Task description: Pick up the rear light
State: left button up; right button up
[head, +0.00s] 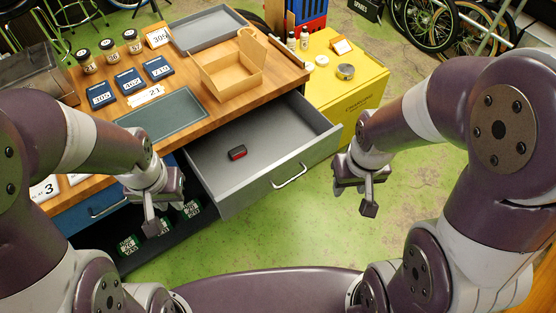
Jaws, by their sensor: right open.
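The rear light (237,152) is a small black and red block. It lies on the floor of an open grey drawer (264,180), towards the drawer's left side. My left gripper (153,212) hangs to the left of the drawer, apart from the rear light; its jaws are seen too edge-on to tell their opening. My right gripper (364,194) is open and empty, to the right of the drawer's front, pointing down over the green floor.
The wooden bench top (185,95) holds an open cardboard box (229,76), a dark green mat (161,118), a grey tray (207,28), jars and blue boxes. A yellow cabinet (352,98) stands right of the drawer. A lower drawer with green-labelled boxes (158,248) is open. Green floor is clear.

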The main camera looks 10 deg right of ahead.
aim_at(234, 154)
jog(key=i+l, duration=0.75)
jog(key=i+l+z, duration=0.05)
jog(key=i, duration=0.05)
